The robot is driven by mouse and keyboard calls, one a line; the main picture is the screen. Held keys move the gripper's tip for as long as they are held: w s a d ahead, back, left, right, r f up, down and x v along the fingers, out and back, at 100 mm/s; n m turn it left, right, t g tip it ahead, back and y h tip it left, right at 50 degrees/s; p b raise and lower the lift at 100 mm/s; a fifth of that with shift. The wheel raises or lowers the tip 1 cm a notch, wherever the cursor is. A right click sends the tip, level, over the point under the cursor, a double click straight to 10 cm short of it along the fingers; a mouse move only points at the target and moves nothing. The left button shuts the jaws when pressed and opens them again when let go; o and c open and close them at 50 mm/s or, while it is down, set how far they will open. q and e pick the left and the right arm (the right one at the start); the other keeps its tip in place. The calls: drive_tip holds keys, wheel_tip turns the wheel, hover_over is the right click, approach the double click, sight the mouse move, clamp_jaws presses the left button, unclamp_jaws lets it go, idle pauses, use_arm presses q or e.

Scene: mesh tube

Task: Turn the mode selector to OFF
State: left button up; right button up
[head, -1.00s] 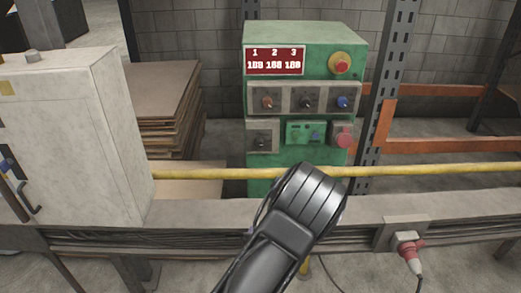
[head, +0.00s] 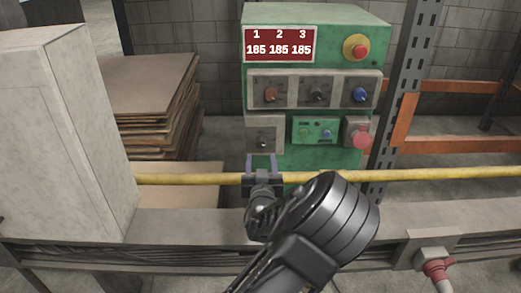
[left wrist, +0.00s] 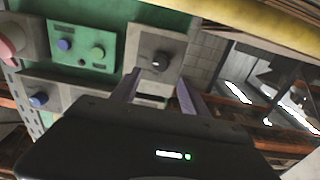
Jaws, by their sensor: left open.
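A green control box (head: 350,17) stands behind the yellow rail. Its lower-left grey plate carries a black rotary knob (head: 262,144), which also shows near the top centre of the left wrist view (left wrist: 159,61). Three more knobs, orange (head: 270,94), black (head: 317,94) and blue (head: 360,94), sit in the row above. Labels are too small to read, so I cannot tell which knob is the mode selector. My left gripper (head: 262,162) is open and empty, just below the lower-left knob and apart from it. Its fingers (left wrist: 156,88) point toward that plate. My right gripper is out of view.
A yellow rail (head: 430,174) crosses in front of the box, close to my left gripper. A red stop button (head: 361,53) and a red socket (head: 360,137) are on the box's right side. A grey cabinet (head: 60,140) stands left; a metal upright (head: 408,80) stands right.

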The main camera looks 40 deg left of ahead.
sight(261, 144)
use_arm(q)
drive_tip(key=shift+r, duration=0.1)
drive_tip(key=shift+p+x, duration=0.3)
drive_tip(key=shift+x, duration=3.6)
clamp_jaws()
